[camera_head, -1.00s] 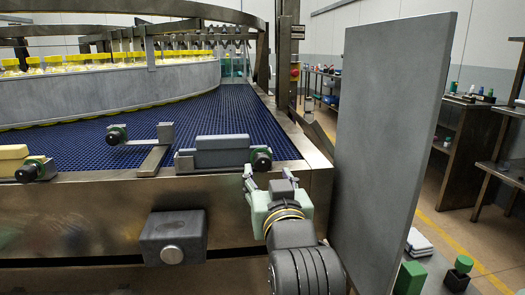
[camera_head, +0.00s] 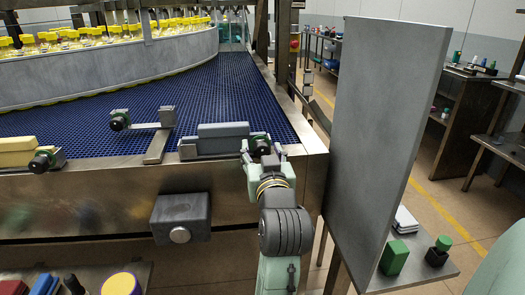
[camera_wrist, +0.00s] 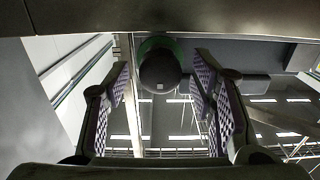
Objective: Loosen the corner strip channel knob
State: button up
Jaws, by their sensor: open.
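A dark round knob with a green collar (camera_head: 262,147) sits at the right end of a grey block on a channel (camera_head: 222,139), near the corner of the conveyor's front edge. My gripper (camera_head: 263,156) is at this knob, its fingers open on either side. In the wrist view the knob (camera_wrist: 160,71) shows near the top centre, between the open fingers (camera_wrist: 163,85). I cannot tell whether the fingers touch it. Part of the knob is hidden behind my gripper in the head view.
Similar knobs stand farther left, on a bracket (camera_head: 120,120) and beside a yellow block (camera_head: 41,161). A tall grey panel (camera_head: 380,140) stands close to the right of my arm. A grey box (camera_head: 181,218) sticks out from the conveyor's front. Yellow-capped bottles (camera_head: 85,36) are behind.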

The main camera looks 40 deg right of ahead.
jog(key=shift+c, duration=0.2)
jog(key=c, duration=1.1)
jog(key=shift+n, duration=0.4)
jog(key=shift+c, duration=0.2)
jog(key=n, duration=0.4)
jog(key=n+b, duration=0.1)
jog(key=n, duration=0.3)
jog(key=shift+a+f, duration=0.1)
jog(key=n+b, duration=0.1)
jog(key=n, duration=0.4)
jog(key=shift+b, duration=0.4)
jog(key=n+b, duration=0.2)
jog(key=n, duration=0.2)
jog(key=shift+w+n, duration=0.1)
jog(key=shift+n, duration=0.3)
